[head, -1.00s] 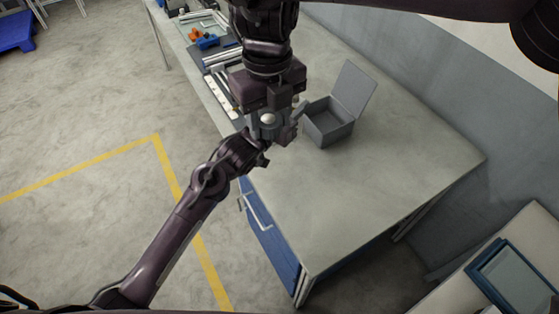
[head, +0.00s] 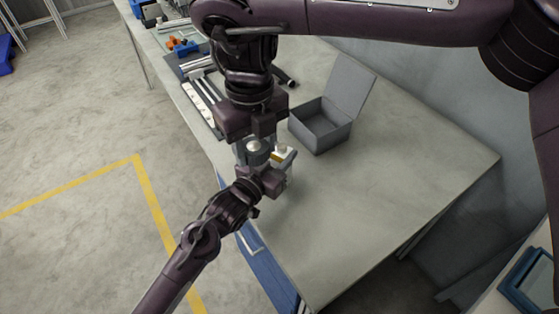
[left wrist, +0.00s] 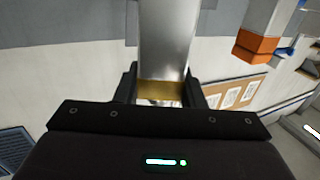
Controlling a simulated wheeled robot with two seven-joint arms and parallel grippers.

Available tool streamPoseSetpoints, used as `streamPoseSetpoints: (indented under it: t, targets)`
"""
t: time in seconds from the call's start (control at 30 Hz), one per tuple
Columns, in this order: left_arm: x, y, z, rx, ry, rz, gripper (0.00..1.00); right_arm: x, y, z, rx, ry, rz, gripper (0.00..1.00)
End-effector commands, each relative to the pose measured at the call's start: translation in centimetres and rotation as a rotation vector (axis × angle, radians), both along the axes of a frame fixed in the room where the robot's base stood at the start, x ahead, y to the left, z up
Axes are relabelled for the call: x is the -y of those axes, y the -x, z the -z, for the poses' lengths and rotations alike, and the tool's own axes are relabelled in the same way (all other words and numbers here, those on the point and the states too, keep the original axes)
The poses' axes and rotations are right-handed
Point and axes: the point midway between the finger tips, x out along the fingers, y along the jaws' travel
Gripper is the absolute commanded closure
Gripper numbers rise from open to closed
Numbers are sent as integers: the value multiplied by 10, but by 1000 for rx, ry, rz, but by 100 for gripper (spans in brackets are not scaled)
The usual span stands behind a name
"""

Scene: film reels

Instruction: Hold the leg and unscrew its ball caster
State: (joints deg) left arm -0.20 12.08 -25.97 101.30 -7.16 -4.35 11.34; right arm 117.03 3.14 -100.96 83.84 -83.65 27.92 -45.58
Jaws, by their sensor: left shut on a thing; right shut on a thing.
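The ball caster (head: 255,147) shows as a pale ball in a grey housing below my right gripper (head: 254,136), which comes down from the top and is shut on it, as far as the dark jaws show. My left gripper (head: 268,168) comes up from the lower left, close beneath and touching or nearly touching that spot. In the left wrist view the leg (left wrist: 165,40), a smooth silver bar, stands between the dark fingers of my left gripper (left wrist: 160,92), shut on it. A brass-coloured band (left wrist: 160,90) crosses the bar at the fingers. The joint between caster and leg is hidden.
An open grey box (head: 320,128) with a raised lid stands on the workbench (head: 390,170), just right of the grippers. Orange and blue parts (head: 184,48) and metal rails (head: 200,95) lie at the back left. The bench's right half is clear.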

Motion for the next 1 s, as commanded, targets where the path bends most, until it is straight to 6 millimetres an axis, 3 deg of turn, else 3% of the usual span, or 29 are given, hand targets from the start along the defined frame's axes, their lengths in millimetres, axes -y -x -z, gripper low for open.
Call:
streamPoseSetpoints:
  t: [0.07,0.47,0.5,0.63,1.0]
  targets:
    - [0,2,13,2,1,0,100,0,0,12,0,0,0,82]
    - [0,3,15,2,0,-1,100,0,0,12,0,0,0,82]
    - [0,3,15,1,-1,0,60,0,0,11,0,0,0,82]
    - [0,3,15,1,-1,0,43,0,0,11,0,0,0,82]
    - [0,3,9,1,0,0,42,0,0,8,0,0,0,82]
